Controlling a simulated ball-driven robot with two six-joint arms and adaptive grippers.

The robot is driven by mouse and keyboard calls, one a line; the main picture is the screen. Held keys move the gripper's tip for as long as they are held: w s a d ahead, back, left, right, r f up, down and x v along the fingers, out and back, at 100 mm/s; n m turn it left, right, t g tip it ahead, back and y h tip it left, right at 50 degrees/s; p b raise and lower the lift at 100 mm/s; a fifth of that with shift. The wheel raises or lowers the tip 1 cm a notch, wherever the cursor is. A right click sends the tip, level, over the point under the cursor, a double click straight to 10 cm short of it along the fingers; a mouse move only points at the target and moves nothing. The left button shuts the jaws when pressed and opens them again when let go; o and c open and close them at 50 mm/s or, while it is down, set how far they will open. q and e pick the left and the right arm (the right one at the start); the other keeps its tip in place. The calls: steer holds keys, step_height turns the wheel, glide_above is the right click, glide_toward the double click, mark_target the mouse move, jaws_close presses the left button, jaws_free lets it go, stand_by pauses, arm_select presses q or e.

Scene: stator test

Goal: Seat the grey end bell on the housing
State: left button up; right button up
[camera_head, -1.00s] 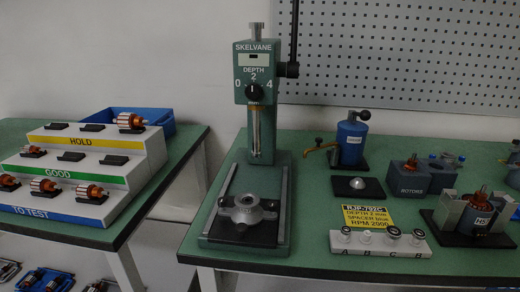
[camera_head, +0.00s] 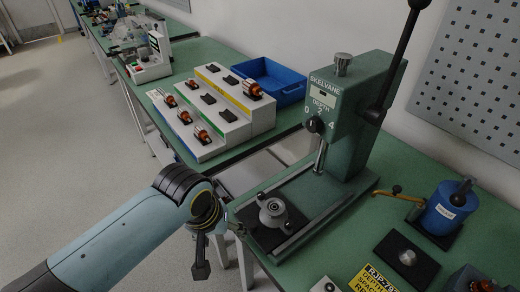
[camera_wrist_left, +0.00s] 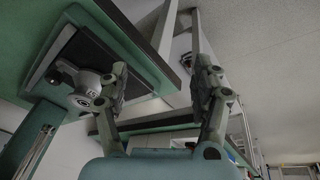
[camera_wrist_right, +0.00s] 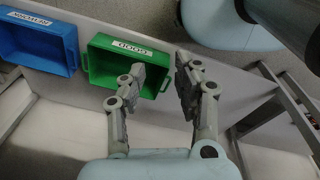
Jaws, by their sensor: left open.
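The grey end bell (camera_head: 272,212) sits on the dark plate of the green press (camera_head: 348,125), below and in front of its ram. It also shows in the left wrist view (camera_wrist_left: 86,92). My left gripper (camera_head: 202,262) is left of the press and in front of the bench edge, apart from the end bell. In the left wrist view its two fingers (camera_wrist_left: 163,78) are spread with nothing between them. My right gripper (camera_wrist_right: 160,72) shows only in its wrist view, fingers apart and empty. The housing is not visible now.
A stepped rotor rack (camera_head: 220,110) and a blue bin (camera_head: 268,80) stand on the left bench. A blue canister (camera_head: 450,208) and a dark pad (camera_head: 407,258) are right of the press. A green bin (camera_wrist_right: 120,62) and a blue bin (camera_wrist_right: 38,42) lie near my right gripper.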

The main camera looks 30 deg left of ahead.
arm_select(q)
steer(key=w+d+r+n+h+p, duration=0.1)
steer(key=w+d+r+n+p, duration=0.25)
steer(key=w+r+n, duration=0.6)
steer(key=m, duration=0.2)
glide_toward(275, 212)
steer(key=shift+x, duration=0.75)
steer(key=shift+f, duration=0.15)
arm_select(e)
steer(key=r, duration=0.3)
steer(key=w+d+r, duration=0.1)
steer(key=r, duration=0.1)
steer(key=shift+w, duration=0.1)
steer(key=shift+a, duration=0.15)
arm_select(q)
steer(key=shift+f, duration=0.15)
steer(key=shift+x, duration=2.4)
arm_select(e)
steer(key=shift+d, duration=0.25)
arm_select(q)
steer(key=shift+w, duration=0.15)
steer(key=shift+c, duration=0.2)
